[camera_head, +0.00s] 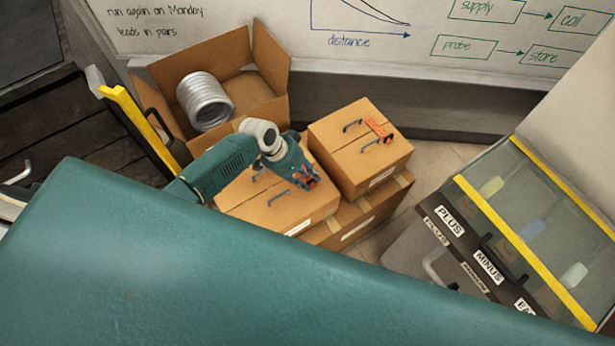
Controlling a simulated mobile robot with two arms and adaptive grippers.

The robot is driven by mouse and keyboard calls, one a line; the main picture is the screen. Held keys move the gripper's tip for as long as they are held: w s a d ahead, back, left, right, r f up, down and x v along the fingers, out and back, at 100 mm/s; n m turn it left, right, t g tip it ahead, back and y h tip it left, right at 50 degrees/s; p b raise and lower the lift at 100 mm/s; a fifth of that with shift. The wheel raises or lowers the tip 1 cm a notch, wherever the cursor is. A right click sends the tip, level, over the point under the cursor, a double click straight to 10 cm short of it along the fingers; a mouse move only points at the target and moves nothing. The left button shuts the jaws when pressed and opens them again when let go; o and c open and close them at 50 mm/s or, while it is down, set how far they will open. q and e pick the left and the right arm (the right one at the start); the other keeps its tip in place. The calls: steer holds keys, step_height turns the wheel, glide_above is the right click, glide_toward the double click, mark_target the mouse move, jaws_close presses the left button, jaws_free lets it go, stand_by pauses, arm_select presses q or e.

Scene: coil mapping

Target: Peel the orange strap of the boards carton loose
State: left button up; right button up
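Two closed brown cartons with black handles and white front labels stand on top of other cartons, mid-view. The right carton (345,160) has an orange strap (378,130) across its lid between two handles. The left carton (240,199) is partly covered by my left arm. The labels are too small to read, so I cannot tell which is the boards carton. My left gripper (308,180) is over the left carton's lid, left of the right carton. Orange-red shows at its fingertips; whether it is finger or strap is unclear, as is its opening. My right gripper is out of view.
An open carton (250,88) with a silver coil (204,101) stands behind. A lidded case (480,215) with yellow edges and PLUS and MINUS labels is at right. A whiteboard (420,40) closes off the back. Some bare floor (440,160) shows right of the cartons.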

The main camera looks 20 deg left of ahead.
arm_select(q)
jaws_close()
steer(key=shift+w+r, duration=0.1)
